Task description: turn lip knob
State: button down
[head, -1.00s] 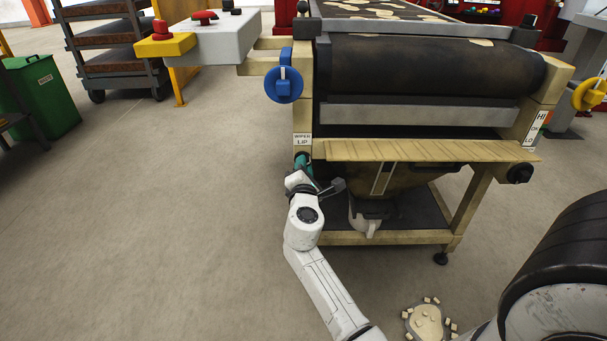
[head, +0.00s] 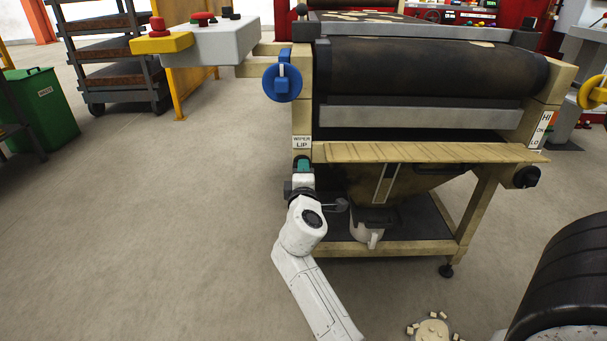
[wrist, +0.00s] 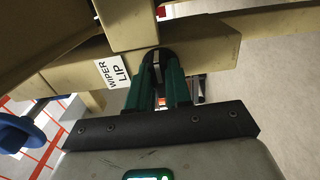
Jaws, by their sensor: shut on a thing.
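The lip knob (wrist: 157,60) is a dark round knob on the beige frame post, next to a white label (wrist: 112,72) reading "WIPER LIP". The label also shows in the head view (head: 302,142), just above the knob's place. My gripper (wrist: 159,80) has green fingers, one on each side of the knob, and is shut on it. In the head view, my gripper (head: 303,166) is at the lower front of the left post. There, the wrist and fingers hide most of the knob.
A blue handwheel (head: 283,82) sits higher on the left post. A beige scraper board (head: 425,152) runs along the press front, with a hopper (head: 405,185) below. Another black knob (head: 527,176) is on the right post.

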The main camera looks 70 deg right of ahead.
jog(key=shift+f, duration=0.1)
dwell(0.3)
jog(key=c, duration=1)
grip_release()
jog(key=shift+c, duration=0.2)
jog(key=p+v, duration=0.1)
jog(key=v, duration=0.9)
jog(key=shift+s+a+p, duration=0.15)
jog(key=shift+a+p, duration=0.15)
jog(key=shift+a, duration=0.1)
